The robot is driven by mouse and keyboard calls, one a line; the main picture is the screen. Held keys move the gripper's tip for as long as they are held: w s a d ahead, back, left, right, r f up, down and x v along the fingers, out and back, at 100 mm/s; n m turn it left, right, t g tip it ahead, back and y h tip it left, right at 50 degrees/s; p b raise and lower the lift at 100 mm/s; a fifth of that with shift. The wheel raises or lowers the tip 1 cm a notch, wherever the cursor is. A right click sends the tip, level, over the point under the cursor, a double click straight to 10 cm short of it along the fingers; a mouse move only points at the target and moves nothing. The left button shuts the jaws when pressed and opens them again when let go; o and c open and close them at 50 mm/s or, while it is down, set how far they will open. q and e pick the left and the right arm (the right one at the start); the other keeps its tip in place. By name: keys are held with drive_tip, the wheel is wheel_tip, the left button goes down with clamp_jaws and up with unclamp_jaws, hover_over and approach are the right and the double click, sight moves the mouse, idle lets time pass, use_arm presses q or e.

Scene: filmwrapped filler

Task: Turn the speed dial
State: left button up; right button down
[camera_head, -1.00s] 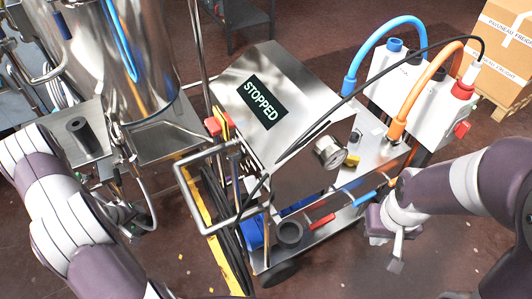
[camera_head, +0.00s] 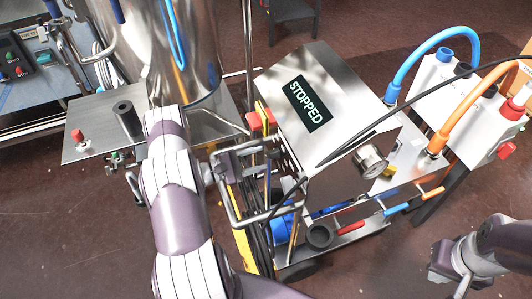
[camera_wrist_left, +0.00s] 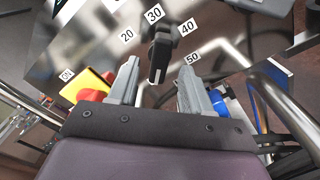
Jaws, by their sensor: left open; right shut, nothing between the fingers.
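The speed dial is a black knob (camera_wrist_left: 160,52) with a pale line on its bar, on a metal panel in the left wrist view. Number labels from 10 to 50 sit around it, with 30 just beyond it. My left gripper (camera_wrist_left: 157,84) is open, its fingertips on either side of the knob's near end; I cannot tell whether they touch it. In the head view the dial is hidden and my left arm reaches up to the cart's handle side. A panel reading STOPPED (camera_head: 306,103) tops the cart. My right gripper (camera_head: 461,284) is shut and empty at lower right.
A cart handle frame (camera_head: 232,214) and hanging cables are close to my left wrist. A round gauge (camera_head: 370,159), coloured levers and blue (camera_head: 420,47) and orange hoses are on the cart's right. A steel vessel (camera_head: 190,60) stands behind my left arm.

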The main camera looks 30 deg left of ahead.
sight(267, 156)
use_arm(q)
drive_tip(key=shift+x, duration=1.55)
drive_tip(key=shift+c, duration=0.3)
clamp_jaws()
